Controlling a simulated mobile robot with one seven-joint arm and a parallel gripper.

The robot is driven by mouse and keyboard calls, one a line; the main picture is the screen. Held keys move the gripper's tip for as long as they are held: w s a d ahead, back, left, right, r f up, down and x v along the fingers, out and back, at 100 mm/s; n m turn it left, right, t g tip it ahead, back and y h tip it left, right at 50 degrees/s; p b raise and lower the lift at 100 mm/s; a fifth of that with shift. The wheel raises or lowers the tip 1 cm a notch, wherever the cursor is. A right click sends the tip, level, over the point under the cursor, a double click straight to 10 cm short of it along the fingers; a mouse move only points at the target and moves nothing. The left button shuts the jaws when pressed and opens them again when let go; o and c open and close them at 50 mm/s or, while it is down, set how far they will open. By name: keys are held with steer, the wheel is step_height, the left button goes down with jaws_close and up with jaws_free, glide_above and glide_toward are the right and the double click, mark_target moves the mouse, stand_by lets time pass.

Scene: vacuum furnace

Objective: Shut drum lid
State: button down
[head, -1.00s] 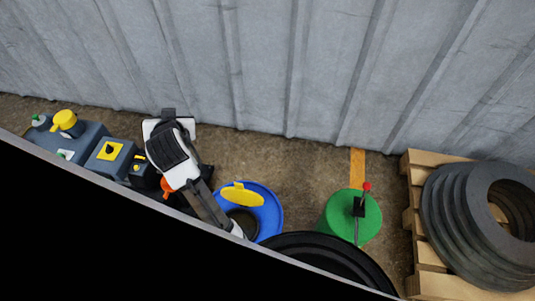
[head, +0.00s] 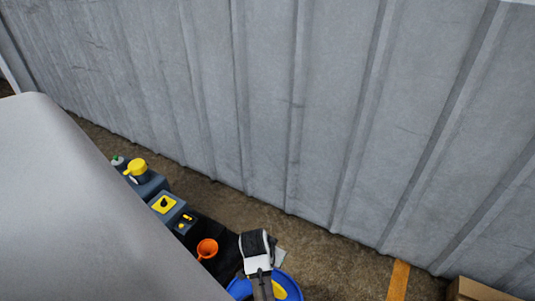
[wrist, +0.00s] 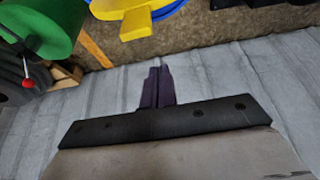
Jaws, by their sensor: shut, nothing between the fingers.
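The blue drum (head: 238,287) is at the bottom edge of the head view, cut off by the frame and partly covered by my arm. Its yellow lid (head: 279,291) shows as a small part beside the arm. In the wrist view the yellow lid (wrist: 137,25), with a tab, is at the top next to the blue drum rim (wrist: 172,10). The lid's exact angle is hard to tell here. My gripper (wrist: 158,72) is shut and empty, and its fingertips appear apart from the lid, against the grey wall.
An orange funnel (head: 207,248) and dark containers with yellow caps (head: 136,167) stand left of the drum. A corrugated wall (head: 330,110) runs behind. A green drum (wrist: 40,28) with a red-knobbed lever (wrist: 28,83) shows in the wrist view. A large smooth grey surface (head: 90,200) hides the left.

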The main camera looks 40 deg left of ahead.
steer(key=shift+s+d+f+p, duration=0.15)
steer(key=shift+s+p, duration=0.1)
steer(key=shift+s, duration=0.35)
steer(key=shift+s+d+f+p, duration=0.1)
steer(key=shift+s+d+p, duration=0.1)
steer(key=shift+s, duration=0.4)
steer(key=shift+s+d+f+p, duration=0.1)
steer(key=shift+s+p, duration=0.15)
steer(key=shift+s, duration=0.35)
steer(key=shift+s, duration=0.1)
